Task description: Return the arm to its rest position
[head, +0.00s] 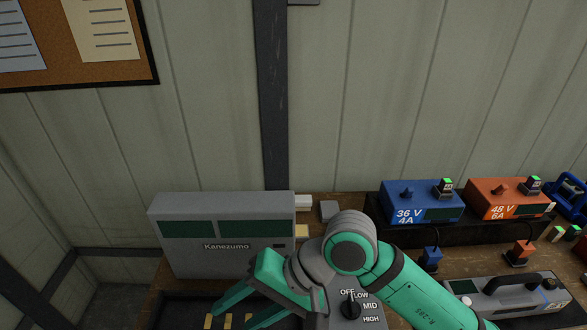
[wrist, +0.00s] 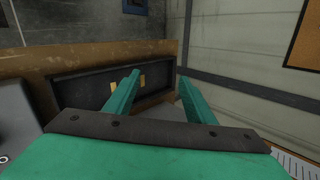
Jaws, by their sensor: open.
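My arm, green and grey, reaches over the workbench in the head view. My gripper (head: 237,318) points to the lower left, in front of the grey Kanezumo box (head: 180,258). Its two green fingers are apart. The tray also shows in the wrist view (wrist: 75,75), behind the left finger. My forearm hides part of the bench.
A grey box with an OFF-LOW-MID-HIGH knob (head: 351,308) is close beside my gripper. A blue 36 V charger (head: 418,204) and an orange 48 V charger (head: 507,200) stand at right. A handled grey instrument (head: 510,300) is front right. The wall (head: 380,100) stands behind.

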